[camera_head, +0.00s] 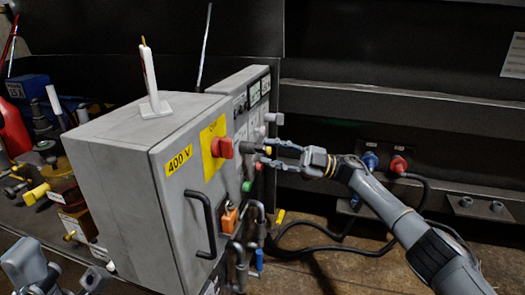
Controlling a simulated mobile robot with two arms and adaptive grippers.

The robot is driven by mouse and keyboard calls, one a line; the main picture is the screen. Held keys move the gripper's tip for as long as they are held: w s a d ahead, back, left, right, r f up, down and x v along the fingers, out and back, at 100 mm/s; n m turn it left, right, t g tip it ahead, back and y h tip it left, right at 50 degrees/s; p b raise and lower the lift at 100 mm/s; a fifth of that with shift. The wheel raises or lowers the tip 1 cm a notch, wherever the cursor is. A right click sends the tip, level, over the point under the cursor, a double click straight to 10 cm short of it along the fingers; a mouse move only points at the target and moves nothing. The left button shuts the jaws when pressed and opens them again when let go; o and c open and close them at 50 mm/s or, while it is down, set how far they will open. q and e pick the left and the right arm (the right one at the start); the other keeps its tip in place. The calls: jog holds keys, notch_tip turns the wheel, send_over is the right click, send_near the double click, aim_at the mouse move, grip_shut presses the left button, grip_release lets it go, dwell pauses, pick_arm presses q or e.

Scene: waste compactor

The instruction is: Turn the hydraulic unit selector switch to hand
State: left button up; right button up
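A grey control cabinet (130,140) stands at the centre left with its panel facing right. On the panel are a red knob on a yellow plate (222,148), a black knob (248,147) and a green button (247,186). I cannot read the labels, so I cannot tell which one is the hydraulic unit selector switch. My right gripper (266,153) reaches in from the right, its fingers apart close to the panel, beside the black knob. A small yellow part shows between the fingertips; contact is unclear. My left gripper (72,284) is low at the left edge, fingers apart and empty.
A black handle (201,225) and an orange padlock-like part (230,218) stick out from the cabinet. Pipes and a black cable (335,246) run below the panel. Red and blue connectors (398,164) sit on the dark wall. A cluttered bench lies at the left.

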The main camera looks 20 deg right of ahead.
jog(key=v, duration=0.9)
jog(key=shift+a, duration=0.1)
